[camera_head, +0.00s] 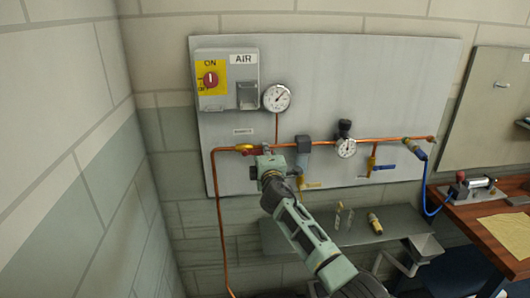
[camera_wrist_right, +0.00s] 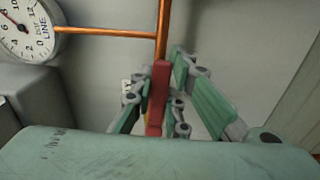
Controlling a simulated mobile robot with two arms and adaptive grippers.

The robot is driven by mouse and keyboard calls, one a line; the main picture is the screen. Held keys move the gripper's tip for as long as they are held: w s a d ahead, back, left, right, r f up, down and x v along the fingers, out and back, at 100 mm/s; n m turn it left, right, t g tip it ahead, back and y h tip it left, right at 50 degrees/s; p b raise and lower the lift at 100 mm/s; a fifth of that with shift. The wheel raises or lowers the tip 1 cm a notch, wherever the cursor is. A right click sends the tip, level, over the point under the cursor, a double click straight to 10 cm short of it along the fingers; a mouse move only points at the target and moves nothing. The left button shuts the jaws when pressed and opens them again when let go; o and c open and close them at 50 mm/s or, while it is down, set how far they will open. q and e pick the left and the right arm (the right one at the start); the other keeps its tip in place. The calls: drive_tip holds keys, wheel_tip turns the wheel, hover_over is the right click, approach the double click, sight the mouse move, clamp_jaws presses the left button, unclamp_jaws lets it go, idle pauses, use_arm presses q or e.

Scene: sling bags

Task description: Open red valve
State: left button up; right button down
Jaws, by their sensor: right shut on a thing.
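The red valve handle (camera_wrist_right: 157,95) stands between the fingers of my right gripper (camera_wrist_right: 160,95) in the right wrist view, and the gripper is shut on it. In the head view my right gripper (camera_head: 268,160) is at the copper pipe on the grey wall panel, just right of a yellow valve body (camera_head: 243,148). A little of the red handle (camera_head: 254,152) shows there beside the gripper; the rest is hidden behind it. My left gripper is not in view.
A gauge (camera_head: 277,98), an AIR switch box (camera_head: 226,80) and a regulator with gauge (camera_head: 345,146) are on the panel. A blue-handled valve (camera_head: 384,167) hangs further right. A grey shelf (camera_head: 300,238) is below, and a wooden bench (camera_head: 490,228) stands at right.

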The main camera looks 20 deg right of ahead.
drive_tip(key=shift+r+n, duration=0.25)
drive_tip(key=shift+n, duration=0.05)
drive_tip(key=c, duration=1.7)
unclamp_jaws()
drive_tip(key=shift+f, duration=0.1)
drive_tip(key=shift+s, duration=0.15)
drive_tip(key=v, duration=1.1)
drive_tip(key=shift+s+a, duration=0.15)
drive_tip(key=shift+s, duration=0.15)
